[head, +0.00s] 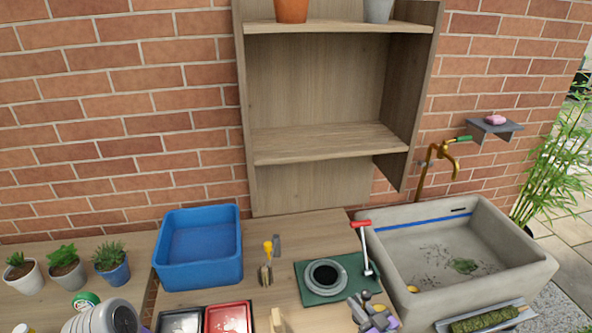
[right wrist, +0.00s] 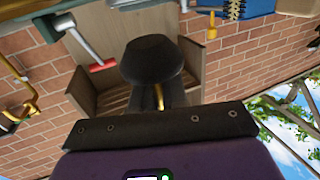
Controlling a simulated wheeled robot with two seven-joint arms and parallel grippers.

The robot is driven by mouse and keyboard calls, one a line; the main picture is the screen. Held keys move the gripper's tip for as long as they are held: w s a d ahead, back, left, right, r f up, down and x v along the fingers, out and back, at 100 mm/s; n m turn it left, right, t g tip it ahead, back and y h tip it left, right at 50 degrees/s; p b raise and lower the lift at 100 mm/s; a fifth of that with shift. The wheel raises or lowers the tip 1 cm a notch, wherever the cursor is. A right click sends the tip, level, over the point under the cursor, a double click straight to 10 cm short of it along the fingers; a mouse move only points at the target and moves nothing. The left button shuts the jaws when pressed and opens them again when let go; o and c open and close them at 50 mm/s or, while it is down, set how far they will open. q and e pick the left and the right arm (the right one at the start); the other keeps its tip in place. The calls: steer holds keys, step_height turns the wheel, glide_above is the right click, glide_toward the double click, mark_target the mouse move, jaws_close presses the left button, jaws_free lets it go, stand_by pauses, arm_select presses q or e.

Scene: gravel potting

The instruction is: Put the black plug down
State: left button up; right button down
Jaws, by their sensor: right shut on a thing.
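My right gripper (head: 370,312) is low in the head view, over the table's front right part, just left of the stone sink (head: 540,265). In the right wrist view its jaws (right wrist: 155,95) are shut on the black plug (right wrist: 150,58), a dark rounded piece. The plug is hard to make out in the head view among the grey fingers.
A brass tap (head: 430,165) stands behind the sink.

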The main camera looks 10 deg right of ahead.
steer(key=shift+n+g+y, duration=0.4)
steer(key=shift+n+y, duration=0.1)
steer(key=shift+y, duration=0.2)
steer(key=a, duration=0.1)
steer(key=s+a+f, duration=0.1)
steer(key=a, duration=0.1)
steer(key=s+a+f, duration=0.1)
steer(key=a, duration=0.1)
steer(key=shift+s, duration=0.1)
steer(key=shift+w+a+m+t+h, duration=0.3)
steer(key=shift+w+a+h, duration=0.1)
steer(key=shift+w, duration=0.1)
steer(key=shift+w+a+m+t+h, duration=0.25)
steer(key=shift+w+m+t+h, duration=0.15)
steer(key=shift+w+m+h, duration=0.6)
steer(key=h, duration=0.2)
steer(key=m, duration=0.1)
steer(key=shift+w+d+f+t+h, duration=0.2)
steer(key=shift+w+t+h, duration=0.1)
steer(key=shift+h, duration=0.1)
steer(key=shift+d+m+h, duration=0.3)
steer(key=shift+m+h, duration=0.2)
steer(key=shift+h, duration=0.2)
steer(key=shift+d+m+h, duration=0.25)
steer(key=shift+m+h, duration=0.25)
steer(key=shift+h, duration=0.2)
steer(key=shift+r, duration=0.1)
